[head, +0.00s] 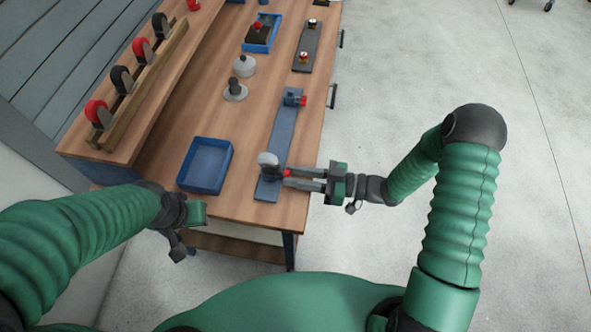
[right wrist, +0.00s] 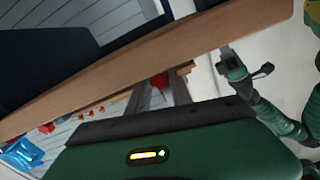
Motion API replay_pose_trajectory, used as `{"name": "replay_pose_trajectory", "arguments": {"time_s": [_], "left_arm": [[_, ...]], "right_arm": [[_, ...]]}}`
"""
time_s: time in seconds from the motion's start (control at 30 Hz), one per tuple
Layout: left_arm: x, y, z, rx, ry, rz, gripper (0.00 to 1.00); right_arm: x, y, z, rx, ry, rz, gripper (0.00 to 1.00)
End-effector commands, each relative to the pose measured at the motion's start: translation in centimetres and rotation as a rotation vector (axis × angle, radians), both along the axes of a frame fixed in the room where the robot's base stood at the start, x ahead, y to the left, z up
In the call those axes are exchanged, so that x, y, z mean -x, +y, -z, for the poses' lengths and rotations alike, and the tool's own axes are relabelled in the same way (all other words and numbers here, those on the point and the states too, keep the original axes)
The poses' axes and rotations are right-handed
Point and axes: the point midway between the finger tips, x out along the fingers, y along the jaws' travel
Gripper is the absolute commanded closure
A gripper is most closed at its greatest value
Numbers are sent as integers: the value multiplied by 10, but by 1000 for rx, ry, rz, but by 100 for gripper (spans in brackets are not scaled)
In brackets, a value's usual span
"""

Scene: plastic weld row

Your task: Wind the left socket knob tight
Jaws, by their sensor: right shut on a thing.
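A long blue-grey plate (head: 278,137) lies along the right side of the bench. At its near end stands a grey rounded socket (head: 268,160) with a small red knob (head: 287,173) on its right side. At its far end is a blue socket (head: 291,96) with another red knob (head: 302,101). My right gripper (head: 289,178) reaches in from the right, shut on the near red knob. In the right wrist view this knob (right wrist: 159,82) shows red between the two fingers. My left gripper (head: 186,226) hangs empty off the bench's near left corner; its opening is unclear.
An empty blue tray (head: 193,187) sits left of the plate. Behind it are a grey round-based post (head: 235,91) and a white-grey rounded part (head: 244,66). A darker plate (head: 306,47) and a blue tray (head: 274,34) lie farther back. A rack with red and black handles (head: 141,80) runs along the left.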

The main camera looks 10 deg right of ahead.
Motion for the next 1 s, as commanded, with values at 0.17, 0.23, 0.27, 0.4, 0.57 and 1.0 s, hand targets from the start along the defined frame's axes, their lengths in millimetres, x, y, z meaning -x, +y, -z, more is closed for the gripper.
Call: {"name": "replay_pose_trajectory", "arguments": {"time_s": [0.17, 0.23, 0.27, 0.4, 0.57, 1.0], "left_arm": [[0, 0, -11, 0, 0, 0, 65], [0, 0, -13, 0, 0, 0, 65], [0, 0, -13, 0, 0, 0, 65], [0, 0, -15, 0, 0, 0, 65], [0, 0, -15, 0, 0, 0, 65], [0, 0, -15, 0, 0, 0, 65]], "right_arm": [[0, -2, 0, -21, 86, 4, 100], [-1, -2, 1, -29, 107, 4, 100], [-1, -2, 1, -31, 115, 4, 100], [-1, -2, 2, -39, 139, 4, 100], [-1, -2, 3, -41, 146, 5, 100], [-1, -2, 2, -43, 144, 3, 52]]}}
